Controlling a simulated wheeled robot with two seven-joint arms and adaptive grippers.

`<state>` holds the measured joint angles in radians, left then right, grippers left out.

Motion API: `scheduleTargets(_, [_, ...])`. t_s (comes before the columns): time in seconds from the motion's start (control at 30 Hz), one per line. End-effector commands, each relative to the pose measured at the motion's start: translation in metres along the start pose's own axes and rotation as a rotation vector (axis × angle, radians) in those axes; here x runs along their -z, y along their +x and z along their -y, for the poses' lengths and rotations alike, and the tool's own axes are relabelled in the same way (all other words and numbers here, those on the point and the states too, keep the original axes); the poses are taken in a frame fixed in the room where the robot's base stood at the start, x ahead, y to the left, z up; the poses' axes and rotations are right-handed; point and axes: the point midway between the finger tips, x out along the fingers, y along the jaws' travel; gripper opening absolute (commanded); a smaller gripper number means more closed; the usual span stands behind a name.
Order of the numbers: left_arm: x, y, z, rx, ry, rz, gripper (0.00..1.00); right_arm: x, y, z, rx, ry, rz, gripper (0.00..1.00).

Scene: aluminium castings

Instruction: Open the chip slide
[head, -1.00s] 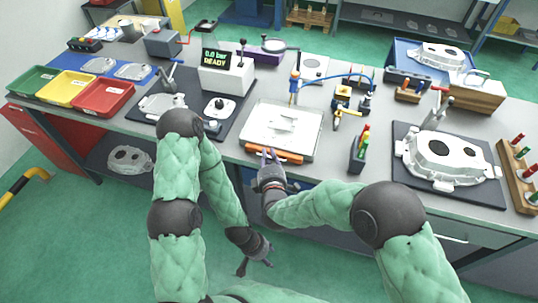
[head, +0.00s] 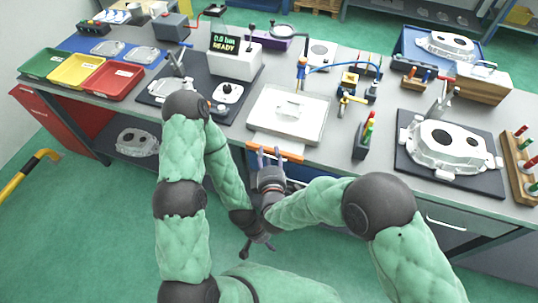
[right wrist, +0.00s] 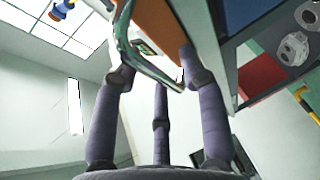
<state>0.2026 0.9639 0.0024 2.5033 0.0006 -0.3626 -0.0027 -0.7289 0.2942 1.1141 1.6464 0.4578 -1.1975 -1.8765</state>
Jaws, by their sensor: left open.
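The chip slide shows as a thin pale plate (head: 277,142) with an orange front handle (head: 287,156). It sticks out a little past the bench's front edge, below the white tray. My right gripper (head: 270,152) is at the handle, its fingers reaching over the orange bar. In the right wrist view, the orange handle (right wrist: 162,28) lies among its fingertips, and the gripper appears shut on it; the exact contact is partly hidden. My left gripper (head: 257,249) is open and empty, low in front of the bench, apart from the slide.
The white tray (head: 270,121) sits on the bench above the slide. A dark holder with coloured tools (head: 362,145) stands right of it, and a casting (head: 438,148) lies on a dark mat farther right. Free floor lies left of my arms.

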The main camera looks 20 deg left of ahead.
Motion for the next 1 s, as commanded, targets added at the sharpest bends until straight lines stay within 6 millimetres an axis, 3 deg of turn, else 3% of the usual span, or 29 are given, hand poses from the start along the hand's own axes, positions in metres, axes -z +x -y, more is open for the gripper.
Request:
scheduleTargets(0.27, [0.0, 0.0, 0.0, 0.0, 0.0, 0.0, 0.51, 0.001, -0.014, 0.0, 0.0, -0.001, -0.002, 0.42])
scheduleTargets(0.7, [0.0, 0.0, 0.0, 0.0, 0.0, 0.0, 0.51, 0.001, -0.096, 0.0, 0.0, -0.001, -0.005, 0.42])
scheduleTargets(1.0, [0.0, 0.0, 0.0, 0.0, 0.0, 0.0, 0.51, 0.0, -0.119, 0.0, 0.0, 0.0, -0.001, 0.42])
